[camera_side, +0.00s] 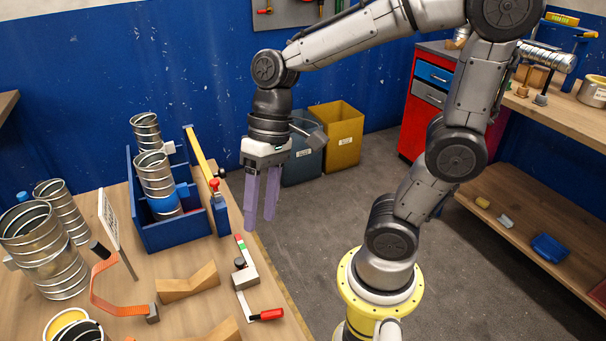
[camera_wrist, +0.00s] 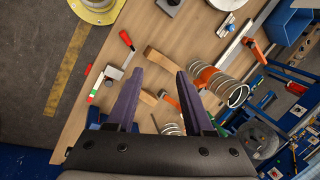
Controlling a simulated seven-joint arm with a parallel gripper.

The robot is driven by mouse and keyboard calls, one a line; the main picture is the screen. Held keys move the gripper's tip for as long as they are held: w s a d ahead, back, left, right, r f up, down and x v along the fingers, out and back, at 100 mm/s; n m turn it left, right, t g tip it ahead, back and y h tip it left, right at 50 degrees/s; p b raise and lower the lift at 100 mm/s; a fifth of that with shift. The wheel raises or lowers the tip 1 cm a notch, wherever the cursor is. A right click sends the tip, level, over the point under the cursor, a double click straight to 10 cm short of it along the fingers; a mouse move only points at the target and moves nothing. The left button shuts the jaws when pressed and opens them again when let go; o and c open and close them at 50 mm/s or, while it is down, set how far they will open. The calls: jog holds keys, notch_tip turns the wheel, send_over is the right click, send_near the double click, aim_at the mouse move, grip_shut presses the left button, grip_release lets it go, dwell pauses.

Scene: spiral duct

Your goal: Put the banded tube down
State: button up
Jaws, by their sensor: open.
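The banded tube (camera_side: 155,177) is a silver spiral duct with a blue band around its lower part. It stands upright in the front part of the blue crate (camera_side: 174,235) in the side view, its foot hidden by the crate wall. My gripper (camera_side: 260,220) is to the right of the crate, apart from the tube, with its purple fingers pointing down near the bench edge. In the wrist view the fingers (camera_wrist: 160,72) are spread with nothing held between them. I cannot surely pick out the banded tube in the wrist view.
Another spiral tube (camera_side: 146,130) stands behind in the crate. A yellow bar (camera_side: 200,155) lies along the crate's right side. A red-handled clamp (camera_side: 245,278) and wooden V-block (camera_side: 188,283) lie in front. Larger ducts (camera_side: 45,250) stand at left. Open floor lies right of the bench.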

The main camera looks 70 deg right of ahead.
jog(key=s+d+r+n+t+h, duration=0.2)
jog(key=s+d+r+t+h, duration=0.1)
jog(key=s+d+t, duration=0.2)
jog(key=shift+d+n+h, duration=0.4)
jog(key=shift+d, duration=0.55)
dwell(0.5)
